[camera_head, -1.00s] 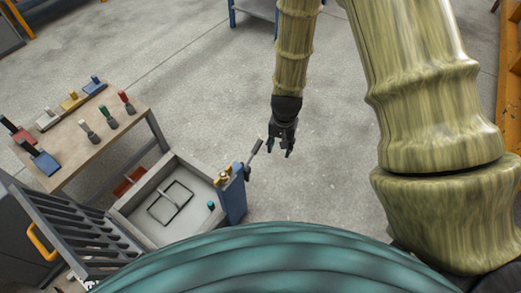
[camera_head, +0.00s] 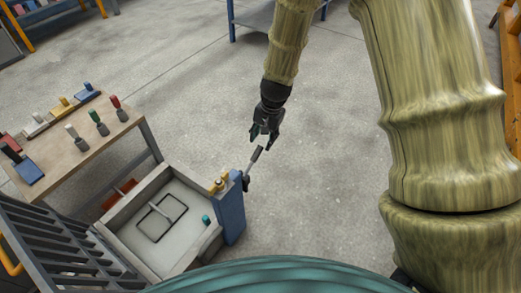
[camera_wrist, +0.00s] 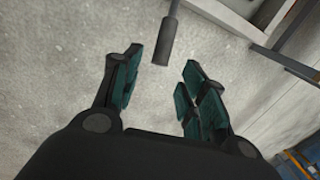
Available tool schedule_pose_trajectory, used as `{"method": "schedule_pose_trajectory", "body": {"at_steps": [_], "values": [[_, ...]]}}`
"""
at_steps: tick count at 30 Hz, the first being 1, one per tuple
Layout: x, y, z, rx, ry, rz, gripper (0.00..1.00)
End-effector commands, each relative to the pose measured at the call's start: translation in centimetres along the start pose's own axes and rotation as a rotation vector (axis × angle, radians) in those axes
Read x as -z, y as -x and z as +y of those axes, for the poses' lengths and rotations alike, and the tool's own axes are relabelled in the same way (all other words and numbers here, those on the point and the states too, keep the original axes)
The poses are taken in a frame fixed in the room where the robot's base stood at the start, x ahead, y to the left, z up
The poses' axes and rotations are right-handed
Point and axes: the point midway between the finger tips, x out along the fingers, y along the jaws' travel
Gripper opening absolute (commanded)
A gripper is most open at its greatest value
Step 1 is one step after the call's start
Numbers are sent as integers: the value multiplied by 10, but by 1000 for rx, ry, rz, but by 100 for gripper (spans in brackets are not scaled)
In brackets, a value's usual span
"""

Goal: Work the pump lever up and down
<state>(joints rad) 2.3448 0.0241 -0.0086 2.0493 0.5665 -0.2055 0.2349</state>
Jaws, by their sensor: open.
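The pump lever (camera_head: 254,160) is a thin rod with a dark grip, on the right side of a blue housing (camera_head: 231,208) beside the mould box. It slants up and to the right. My gripper (camera_head: 265,141) is open and empty, just above the lever's grip end in the head view. In the wrist view the dark lever grip (camera_wrist: 165,45) points down toward the gap between my open fingers (camera_wrist: 160,80), which have teal pads. The grip's end looks close to the fingertips, not clasped; the depth between them is hard to tell.
The mould box (camera_head: 160,228) holds a wire frame (camera_head: 160,218). A dark slatted grate (camera_head: 65,245) stands at its left. A wooden table (camera_head: 75,143) with several coloured-handled tools is at the left. The floor (camera_head: 310,150) right of the lever is clear.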

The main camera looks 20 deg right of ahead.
Motion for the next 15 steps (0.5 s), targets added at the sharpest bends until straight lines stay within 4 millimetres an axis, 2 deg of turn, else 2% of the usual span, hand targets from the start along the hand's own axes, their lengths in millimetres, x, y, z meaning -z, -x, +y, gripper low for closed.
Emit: {"method": "schedule_pose_trajectory", "body": {"at_steps": [1, 6, 15], "values": [[0, -13, 1, -1, -1, -2, 42], [0, -38, 1, -1, -2, -1, 42], [0, -58, 1, 0, 0, 0, 42]]}}
